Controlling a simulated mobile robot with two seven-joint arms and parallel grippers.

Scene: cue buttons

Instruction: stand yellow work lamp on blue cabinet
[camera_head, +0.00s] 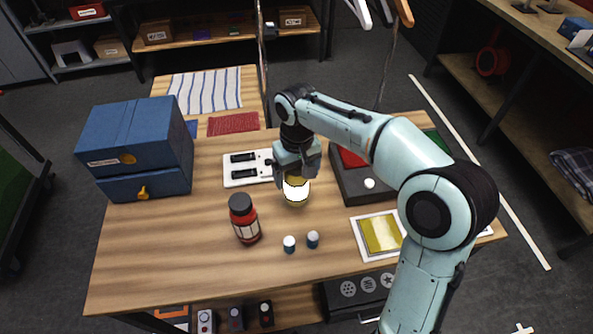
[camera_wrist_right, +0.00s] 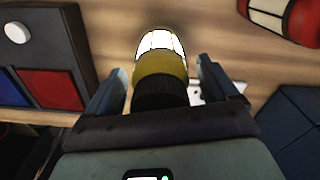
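The yellow work lamp (camera_head: 296,190), with a bright white lit part, is at the middle of the wooden table, partly hidden under my right gripper (camera_head: 297,164). In the right wrist view the lamp (camera_wrist_right: 160,68) shows its white end, yellow band and black part between the fingers of my right gripper (camera_wrist_right: 160,85). The fingers are apart, with a gap visible on each side of it. The blue cabinet (camera_head: 135,135) stands at the table's left, with a flat top and a yellow handle low in front. My left gripper is out of view.
A white switch panel (camera_head: 240,183) lies between cabinet and lamp. A dark box with coloured panels (camera_head: 352,188) is to the right. The cabinet's top is bare.

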